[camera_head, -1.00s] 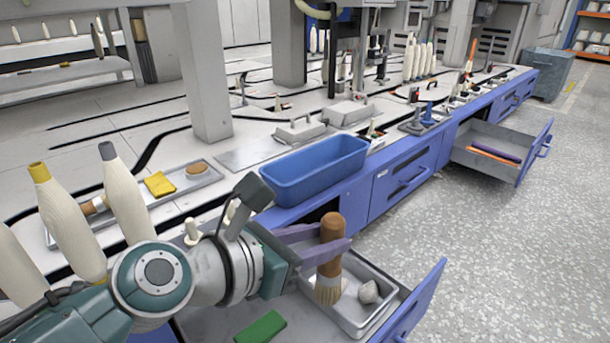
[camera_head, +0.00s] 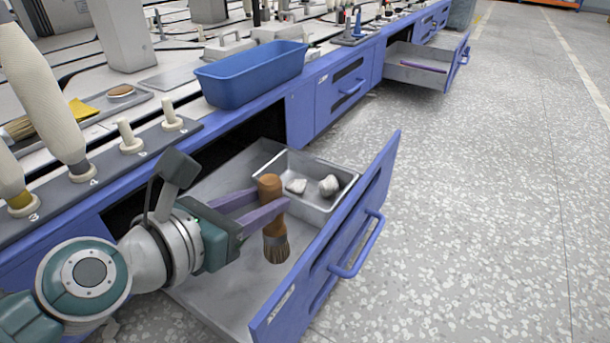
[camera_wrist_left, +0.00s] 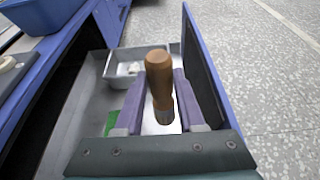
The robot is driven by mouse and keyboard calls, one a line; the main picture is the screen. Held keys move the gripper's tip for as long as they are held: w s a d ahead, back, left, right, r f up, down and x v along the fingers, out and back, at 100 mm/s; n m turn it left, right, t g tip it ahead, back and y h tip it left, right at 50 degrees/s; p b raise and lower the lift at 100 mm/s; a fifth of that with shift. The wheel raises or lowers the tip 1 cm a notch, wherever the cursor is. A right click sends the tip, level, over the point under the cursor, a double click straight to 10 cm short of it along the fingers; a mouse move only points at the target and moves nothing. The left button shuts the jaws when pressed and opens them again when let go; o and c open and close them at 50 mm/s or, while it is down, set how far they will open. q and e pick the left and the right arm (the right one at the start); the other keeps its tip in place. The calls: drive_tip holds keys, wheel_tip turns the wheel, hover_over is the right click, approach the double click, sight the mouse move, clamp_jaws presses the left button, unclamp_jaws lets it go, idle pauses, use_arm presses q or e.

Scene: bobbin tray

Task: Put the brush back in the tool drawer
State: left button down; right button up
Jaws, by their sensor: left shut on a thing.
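My left gripper (camera_head: 266,206) is shut on a brush with a brown wooden handle and dark-tipped bristles (camera_head: 275,240). The brush hangs roughly upright, bristles down, over the bare floor of the open tool drawer (camera_head: 222,280). Whether the bristles touch the floor I cannot tell. In the left wrist view the brown handle (camera_wrist_left: 159,75) stands between the purple fingers (camera_wrist_left: 160,108); its bristles are hidden there. My right gripper is out of view.
A metal tray (camera_head: 345,178) with two pale lumps sits at the drawer's far end. A green item (camera_wrist_left: 108,123) lies in the drawer. A blue bin (camera_head: 250,80) stands on the bench. Another brush (camera_head: 18,128) lies at left. A second drawer (camera_head: 420,58) is open farther off.

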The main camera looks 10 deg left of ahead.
use_arm(q)
drive_tip(key=shift+f+b, duration=2.45)
drive_tip(key=shift+f, duration=0.6)
drive_tip(key=c, duration=0.5)
unclamp_jaws()
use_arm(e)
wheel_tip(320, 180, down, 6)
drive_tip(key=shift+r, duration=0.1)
use_arm(q)
drive_tip(key=shift+r, duration=0.1)
drive_tip(key=shift+r, duration=0.2)
drive_tip(key=p+v, duration=0.4)
drive_tip(key=v, duration=0.2)
approach(268, 229)
drive_tip(key=shift+v, duration=1.35)
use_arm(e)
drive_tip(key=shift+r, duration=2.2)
